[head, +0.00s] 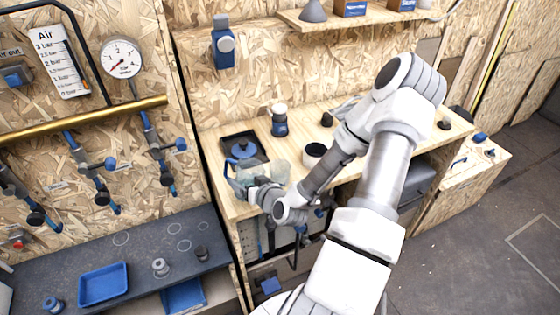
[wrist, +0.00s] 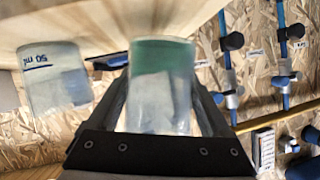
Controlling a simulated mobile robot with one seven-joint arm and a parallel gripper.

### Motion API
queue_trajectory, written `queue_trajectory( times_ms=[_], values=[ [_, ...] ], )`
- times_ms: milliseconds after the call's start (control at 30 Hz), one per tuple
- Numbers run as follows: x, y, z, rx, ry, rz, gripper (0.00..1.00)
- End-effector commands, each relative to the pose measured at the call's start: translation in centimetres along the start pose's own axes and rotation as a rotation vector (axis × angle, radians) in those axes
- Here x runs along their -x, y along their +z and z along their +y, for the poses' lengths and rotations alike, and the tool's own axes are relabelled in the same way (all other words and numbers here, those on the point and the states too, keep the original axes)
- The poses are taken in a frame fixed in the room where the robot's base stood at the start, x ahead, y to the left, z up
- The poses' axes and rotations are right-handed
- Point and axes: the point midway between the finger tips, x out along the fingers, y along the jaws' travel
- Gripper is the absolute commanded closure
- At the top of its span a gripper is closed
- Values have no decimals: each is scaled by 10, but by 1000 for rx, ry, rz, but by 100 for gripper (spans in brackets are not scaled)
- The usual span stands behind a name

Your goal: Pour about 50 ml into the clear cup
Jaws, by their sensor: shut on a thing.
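My gripper (head: 254,184) is at the front left of the wooden bench, shut on a clear container (head: 250,171). In the wrist view, which looks upside down, the container (wrist: 163,98) sits between the two fingers (wrist: 160,80), with a green band at its bench-side end. It looks about upright. The clear cup (head: 281,171) stands on the bench just right of the container. In the wrist view the cup (wrist: 58,78) shows a blue 50 ml mark, and a gap separates it from the container. I see no liquid in the cup. No stream shows between them.
A black tray (head: 227,142) with a blue item lies behind the gripper. A white-and-blue container (head: 279,120) stands at the back. A white mug with dark contents (head: 315,153) is right of the cup, close to my arm. Blue valves (head: 108,165) line the left wall.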

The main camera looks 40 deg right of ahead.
Motion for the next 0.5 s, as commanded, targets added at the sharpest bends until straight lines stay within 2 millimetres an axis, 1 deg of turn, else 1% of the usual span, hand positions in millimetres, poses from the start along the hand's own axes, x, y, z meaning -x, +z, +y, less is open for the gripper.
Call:
queue_trajectory(
  times_ms=[33, 367, 433, 500],
  values=[
    [2, -4, 2, -33, -9, -1, 80],
    [2, -9, 13, -229, -89, -23, 80],
    [8, -24, 11, -269, -108, -27, 80],
    [12, -33, 11, -312, -124, -33, 80]
  ],
)
